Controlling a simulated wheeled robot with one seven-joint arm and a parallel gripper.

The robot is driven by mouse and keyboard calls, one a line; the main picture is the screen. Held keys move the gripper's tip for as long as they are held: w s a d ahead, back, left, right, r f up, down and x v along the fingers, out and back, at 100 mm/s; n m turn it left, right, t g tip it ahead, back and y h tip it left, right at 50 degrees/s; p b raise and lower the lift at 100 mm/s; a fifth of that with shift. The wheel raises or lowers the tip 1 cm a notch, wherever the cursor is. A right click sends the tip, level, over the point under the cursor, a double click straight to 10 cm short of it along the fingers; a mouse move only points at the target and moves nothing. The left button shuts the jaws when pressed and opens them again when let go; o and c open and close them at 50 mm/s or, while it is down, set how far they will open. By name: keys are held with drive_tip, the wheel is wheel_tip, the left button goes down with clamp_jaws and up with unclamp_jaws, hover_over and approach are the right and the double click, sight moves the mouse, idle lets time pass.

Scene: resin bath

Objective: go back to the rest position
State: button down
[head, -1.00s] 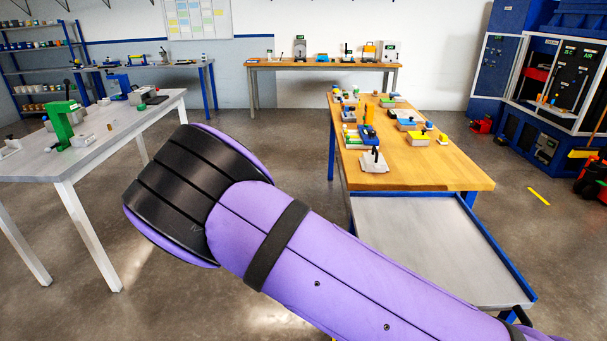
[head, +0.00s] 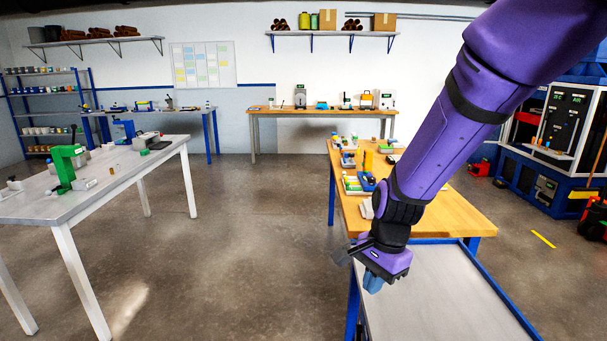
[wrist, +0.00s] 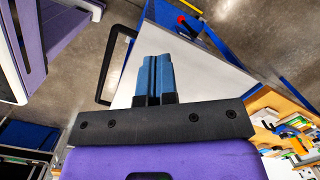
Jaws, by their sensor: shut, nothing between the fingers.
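My gripper (head: 373,283) hangs from my purple arm at the right of the head view, pointing down over the near left part of a grey tray top with a blue rim (head: 440,290). In the wrist view my gripper (wrist: 154,62) shows its two blue fingers side by side, shut and empty. The pale tray top (wrist: 205,60) lies beyond the fingers there. I cannot tell the exact height of the fingers above it.
A wooden bench (head: 455,215) holding several small items stands just behind the tray. A grey table (head: 110,178) with a green device (head: 65,168) stands at the left. A blue machine (head: 535,150) is at the right. The floor (head: 240,250) between is clear.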

drive_tip(key=s+d+r+n+t+y, duration=0.1)
drive_tip(key=s+d+r+n, duration=0.2)
drive_tip(key=d+r, duration=0.3)
drive_tip(key=s+d+r+n+t, duration=0.1)
drive_tip(key=s+d+r+n, duration=0.25)
drive_tip(key=r, duration=0.55)
drive_tip(key=s+d+r+n+t+h, duration=0.1)
drive_tip(key=s+d+r+n, duration=0.1)
drive_tip(key=s, duration=0.4)
drive_tip(key=s+d+r+n+t+h, duration=0.1)
drive_tip(key=s+d+r+n+t, duration=0.1)
drive_tip(key=s+d+r, duration=0.3)
drive_tip(key=shift+s+h, duration=0.3)
drive_tip(key=shift+s, duration=0.25)
